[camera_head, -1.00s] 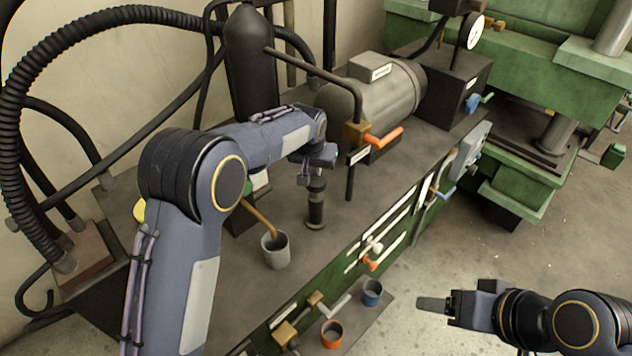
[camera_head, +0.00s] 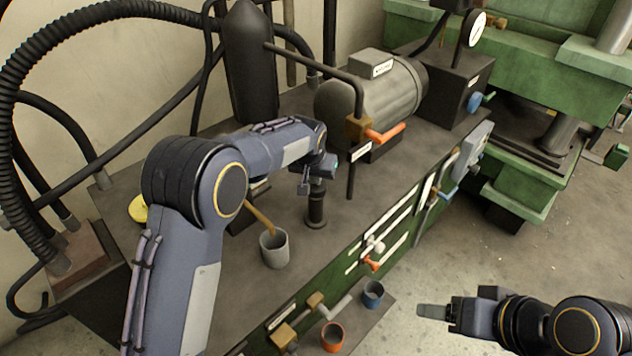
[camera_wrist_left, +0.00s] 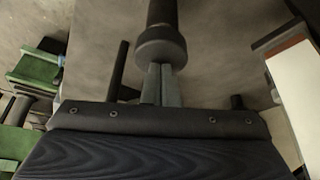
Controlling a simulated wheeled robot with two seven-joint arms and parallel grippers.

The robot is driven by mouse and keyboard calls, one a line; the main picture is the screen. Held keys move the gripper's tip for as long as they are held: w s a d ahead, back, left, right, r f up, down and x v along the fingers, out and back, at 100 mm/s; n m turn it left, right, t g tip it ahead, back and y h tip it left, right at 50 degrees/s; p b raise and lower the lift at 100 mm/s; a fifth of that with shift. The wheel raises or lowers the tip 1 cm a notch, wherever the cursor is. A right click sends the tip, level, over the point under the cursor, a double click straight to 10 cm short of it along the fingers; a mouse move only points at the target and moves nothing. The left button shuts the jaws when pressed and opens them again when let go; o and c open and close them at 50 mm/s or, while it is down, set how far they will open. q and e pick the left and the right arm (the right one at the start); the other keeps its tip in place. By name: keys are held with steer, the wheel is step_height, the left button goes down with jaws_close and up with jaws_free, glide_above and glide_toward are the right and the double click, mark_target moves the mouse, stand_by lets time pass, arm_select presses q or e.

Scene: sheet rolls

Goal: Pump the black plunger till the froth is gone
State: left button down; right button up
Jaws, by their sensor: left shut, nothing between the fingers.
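The black plunger (camera_head: 316,211) stands upright on the dark bench top in the head view. My left gripper (camera_head: 317,180) is right above it, pointing down, and hides its upper end. In the left wrist view the shut fingers (camera_wrist_left: 161,84) hold nothing and their tips meet the black plunger's wide collar (camera_wrist_left: 162,47); I cannot tell if they press on it. A grey cup (camera_head: 274,249) stands on the bench with a brown tube leading into it. Any froth in it is too small to make out. My right gripper (camera_head: 433,311) is off at the lower right, away from the bench.
A motor (camera_head: 390,92) with an orange-handled valve (camera_head: 385,135) stands behind the plunger. A black cylinder (camera_head: 249,62) rises at the back. An orange cup (camera_head: 332,336) and a blue cup (camera_head: 373,292) sit on a low shelf in front. Open floor lies right.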

mark_target(316, 186)
arm_select(q)
steer(key=shift+s+f, duration=0.1)
steer(key=shift+f, duration=0.55)
steer(key=shift+r+p, duration=1.7)
steer(key=shift+r, duration=1.2)
